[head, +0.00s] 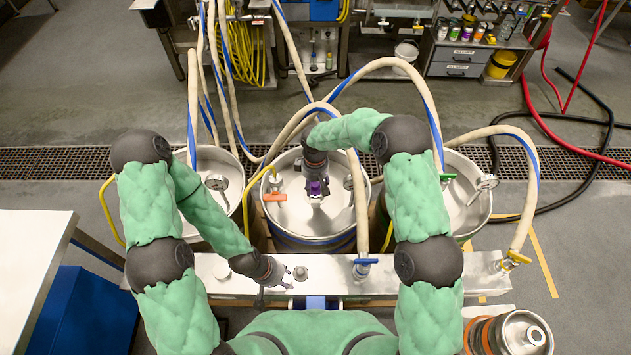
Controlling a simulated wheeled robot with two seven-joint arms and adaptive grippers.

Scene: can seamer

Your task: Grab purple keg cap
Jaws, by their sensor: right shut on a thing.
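The purple keg cap (314,188) is over the top of the middle steel keg (295,213). My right gripper (316,182) reaches in from above and is shut on the cap; its fingers partly hide it. I cannot tell whether the cap touches the keg's top. My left gripper (277,284) is low, over the front metal rail (330,272), with its fingers apart and empty.
Steel kegs stand left (215,165) and right (468,195), with hoses looping above them. An orange-handled valve (274,198) and a gauge are close to my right gripper. A blue-handled valve (365,262) rises from the rail. A white table (30,255) stands at left.

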